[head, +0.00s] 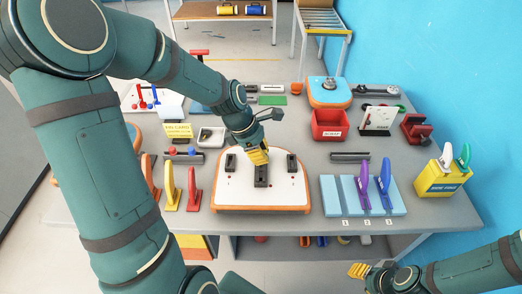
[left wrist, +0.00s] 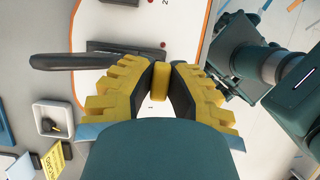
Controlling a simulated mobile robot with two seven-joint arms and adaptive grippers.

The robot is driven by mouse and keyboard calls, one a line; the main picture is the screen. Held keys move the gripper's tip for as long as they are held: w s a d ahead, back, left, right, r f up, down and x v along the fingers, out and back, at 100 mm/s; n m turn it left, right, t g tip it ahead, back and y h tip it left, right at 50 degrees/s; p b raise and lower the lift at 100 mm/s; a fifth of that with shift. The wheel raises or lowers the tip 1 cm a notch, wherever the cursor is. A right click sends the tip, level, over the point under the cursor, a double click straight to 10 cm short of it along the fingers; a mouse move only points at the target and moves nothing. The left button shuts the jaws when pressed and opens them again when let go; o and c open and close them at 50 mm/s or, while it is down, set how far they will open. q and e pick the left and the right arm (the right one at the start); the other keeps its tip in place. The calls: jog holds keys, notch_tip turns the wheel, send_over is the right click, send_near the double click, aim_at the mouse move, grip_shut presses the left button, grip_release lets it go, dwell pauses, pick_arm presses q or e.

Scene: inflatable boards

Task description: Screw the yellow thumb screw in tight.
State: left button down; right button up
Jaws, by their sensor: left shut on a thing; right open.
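The yellow thumb screw (left wrist: 160,82) shows in the left wrist view, between the dark pads of my left gripper (left wrist: 160,88), which is shut on it. In the head view my left gripper (head: 258,158) is over the middle dark fixture (head: 261,178) on the white board with an orange rim (head: 231,193). The gripper hides the screw there, and I cannot tell how deep it sits. In the left wrist view a dark fixture (left wrist: 125,47) lies just beyond the fingertips. My right gripper (head: 359,270) is open and empty, low at the right, in front of the table.
Red and yellow clamps (head: 191,190) stand left of the board. A blue rack (head: 330,199) with purple and blue clamps (head: 362,188) stands right. Behind are a red scrap bin (head: 330,125) and a small tray (head: 211,137). A yellow box (head: 440,182) stands at the right edge.

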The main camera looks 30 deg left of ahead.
aim_at(265, 178)
dwell(0.3)
pick_arm(q)
notch_tip(265, 178, down, 4)
jog(key=shift+r+b, duration=0.2)
jog(key=shift+b, duration=0.8)
jog(key=shift+f+b, duration=0.7)
jog(key=shift+f, duration=0.45)
jog(key=shift+p, duration=0.65)
jog(key=shift+f+b, duration=0.95)
jog(key=shift+f, duration=0.65)
jog(key=c, duration=0.9)
grip_release()
jog(key=shift+c, duration=0.2)
jog(key=v, duration=1.2)
